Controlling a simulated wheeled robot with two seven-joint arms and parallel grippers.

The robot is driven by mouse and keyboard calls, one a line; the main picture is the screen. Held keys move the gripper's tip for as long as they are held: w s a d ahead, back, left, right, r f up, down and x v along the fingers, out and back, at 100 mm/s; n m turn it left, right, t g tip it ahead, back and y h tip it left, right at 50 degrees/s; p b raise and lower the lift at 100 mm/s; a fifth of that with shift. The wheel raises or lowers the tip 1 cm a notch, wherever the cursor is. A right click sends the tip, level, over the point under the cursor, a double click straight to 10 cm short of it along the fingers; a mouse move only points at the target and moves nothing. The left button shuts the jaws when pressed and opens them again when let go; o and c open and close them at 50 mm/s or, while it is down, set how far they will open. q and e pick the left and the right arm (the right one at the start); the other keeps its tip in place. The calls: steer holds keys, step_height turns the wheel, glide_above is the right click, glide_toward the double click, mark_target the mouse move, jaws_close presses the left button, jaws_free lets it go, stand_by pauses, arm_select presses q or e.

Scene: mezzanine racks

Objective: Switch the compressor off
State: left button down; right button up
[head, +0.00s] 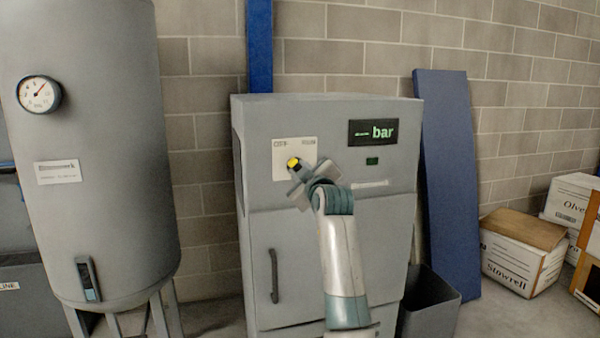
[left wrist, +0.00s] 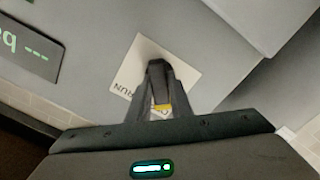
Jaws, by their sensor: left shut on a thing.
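The compressor is a grey cabinet (head: 334,240) against the wall. Its pale switch plate (head: 308,146) has a label at its upper left that looks like OFF and one at its upper right that looks like RUN. A dark switch handle with a yellow end (head: 293,163) is on the plate, the yellow end at the upper left, towards the left label. My left gripper (head: 301,178) is shut on this handle and hides part of it. The left wrist view shows the plate (left wrist: 184,72), RUN upside down, and the gripper (left wrist: 160,92) around the handle. My right gripper is out of view.
The dark display (head: 373,132) shows dashes and "bar". A grey tank (head: 100,150) with a gauge stands left. A blue panel (head: 447,190) leans at right, near a dark bin (head: 432,305) and several boxes (head: 520,262).

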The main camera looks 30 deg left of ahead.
arm_select(q)
steer(key=c, duration=1.6)
jaws_free()
steer(key=shift+s+d, duration=0.1)
